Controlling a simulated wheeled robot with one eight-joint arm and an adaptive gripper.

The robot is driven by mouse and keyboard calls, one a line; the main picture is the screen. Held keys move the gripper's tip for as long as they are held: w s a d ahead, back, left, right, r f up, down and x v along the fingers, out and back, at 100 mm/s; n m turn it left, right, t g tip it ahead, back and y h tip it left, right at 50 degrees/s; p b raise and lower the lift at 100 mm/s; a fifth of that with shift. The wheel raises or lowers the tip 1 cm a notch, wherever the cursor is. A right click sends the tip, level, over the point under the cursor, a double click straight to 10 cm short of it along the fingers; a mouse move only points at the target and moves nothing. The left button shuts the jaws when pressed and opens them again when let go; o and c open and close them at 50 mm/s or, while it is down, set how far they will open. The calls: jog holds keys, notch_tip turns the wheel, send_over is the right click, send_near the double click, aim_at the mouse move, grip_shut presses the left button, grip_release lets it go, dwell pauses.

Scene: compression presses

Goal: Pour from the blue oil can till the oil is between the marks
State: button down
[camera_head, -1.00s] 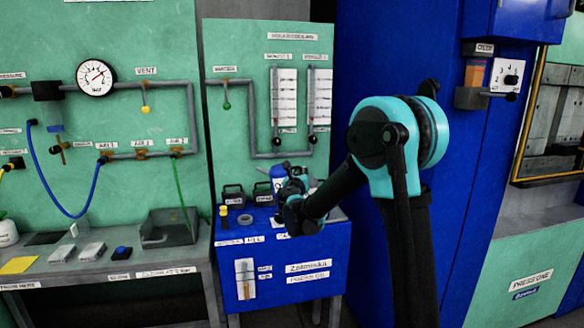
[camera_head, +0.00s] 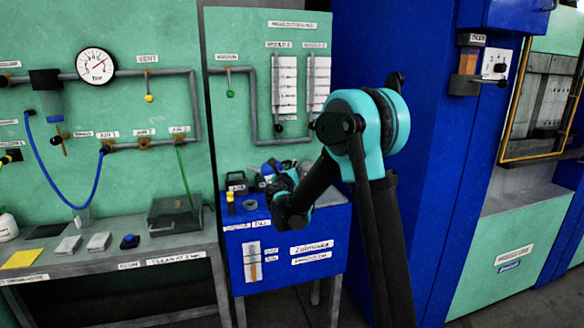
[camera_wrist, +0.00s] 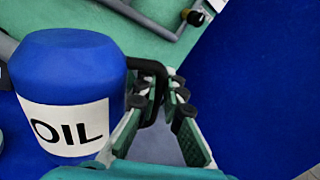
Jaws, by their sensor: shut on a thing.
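The blue oil can (camera_wrist: 70,65) fills the left of the wrist view, with a white label reading OIL. Its black handle (camera_wrist: 157,78) runs between the fingers of my gripper (camera_wrist: 165,105), which is shut on it. In the head view my gripper (camera_head: 280,185) is over the blue cabinet (camera_head: 310,225), and a small blue part of the can (camera_head: 268,167) shows beside it, mostly hidden. A sight gauge (camera_head: 254,262) with an amber lower part is on the cabinet front. Its marks are too small to read. The spout and any oil flow cannot be made out.
A grey ring (camera_head: 250,205) and a yellow-topped item (camera_head: 231,204) are on the cabinet top, with a dark container (camera_head: 237,184) behind. Pipes (camera_head: 255,115) run on the green panel behind. A bench (camera_head: 110,260) with a clear-lidded box (camera_head: 175,214) stands at left.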

aim_at(283, 163)
jog(key=n, duration=0.2)
jog(key=shift+a+r+n+t, duration=0.25)
jog(key=shift+r+n+t, duration=0.05)
jog(key=shift+r+n, duration=0.1)
jog(key=shift+a+r+n+t+y, duration=0.15)
jog(key=shift+a+n+y, duration=0.15)
jog(key=shift+a+n, duration=0.7)
jog(key=shift+a+n+t+y, duration=0.15)
jog(key=shift+a+n+y, duration=0.25)
jog(key=shift+n, duration=1)
jog(key=shift+a+r+n, duration=0.95)
jog(key=shift+a+n, duration=0.05)
jog(key=shift+n, duration=0.1)
dwell(3.9)
